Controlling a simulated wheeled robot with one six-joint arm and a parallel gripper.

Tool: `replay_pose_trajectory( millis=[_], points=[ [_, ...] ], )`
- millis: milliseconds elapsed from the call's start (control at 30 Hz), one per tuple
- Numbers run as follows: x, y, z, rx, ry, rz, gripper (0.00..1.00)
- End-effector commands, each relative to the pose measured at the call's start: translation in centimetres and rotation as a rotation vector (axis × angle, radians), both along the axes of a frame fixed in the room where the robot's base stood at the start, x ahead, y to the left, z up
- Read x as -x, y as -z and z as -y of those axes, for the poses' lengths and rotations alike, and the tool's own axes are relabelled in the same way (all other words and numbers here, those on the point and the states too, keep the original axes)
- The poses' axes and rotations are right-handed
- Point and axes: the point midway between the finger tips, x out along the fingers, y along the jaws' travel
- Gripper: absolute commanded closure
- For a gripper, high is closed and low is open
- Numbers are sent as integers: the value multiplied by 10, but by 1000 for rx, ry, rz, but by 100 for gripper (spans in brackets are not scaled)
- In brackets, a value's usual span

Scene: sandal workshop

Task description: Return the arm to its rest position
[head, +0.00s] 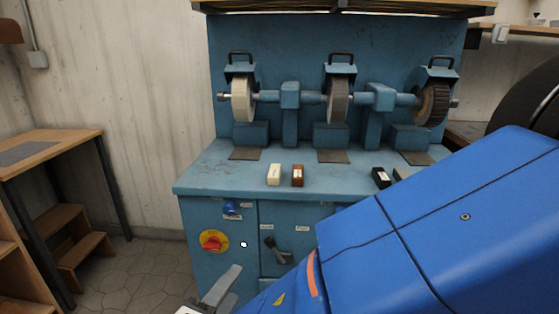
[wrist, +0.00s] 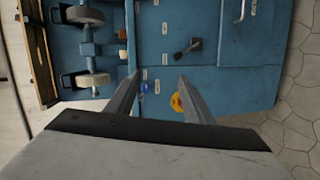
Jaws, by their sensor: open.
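My gripper (head: 230,286) shows at the bottom of the head view, in front of the blue grinding machine's cabinet (head: 222,268) and low near its left side. In the wrist view my gripper (wrist: 157,80) has its two grey fingers spread apart with nothing between them. Past the fingertips are a blue knob (wrist: 145,88) and a red-and-yellow switch (wrist: 177,102) on the cabinet front. I cannot tell the exact gap to the cabinet. My blue arm covers the lower right of the head view.
Three wheels sit on the machine, including a cream one (head: 243,100). A cream block (head: 274,175), a brown block (head: 298,175) and a black block (head: 381,178) lie on its top. A wooden table (head: 60,142) and steps (head: 78,245) stand left. Tiled floor (head: 140,272) lies between.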

Motion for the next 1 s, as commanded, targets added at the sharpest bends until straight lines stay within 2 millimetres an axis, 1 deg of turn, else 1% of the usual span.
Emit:
replay_pose_trajectory(
  millis=[33,167,200,400,533,667,800,1000],
  points=[
    [-10,0,13,-3,34,-22,52],
    [-33,2,53,-9,130,-106,52],
    [-39,3,65,-13,160,-134,52],
    [-60,10,127,-49,298,-269,52],
    [-67,15,165,-88,376,-354,52],
    [-69,20,200,-136,447,-436,52],
    [-67,26,234,-200,516,-516,52],
    [-58,33,276,-311,595,-614,52]
  ],
)
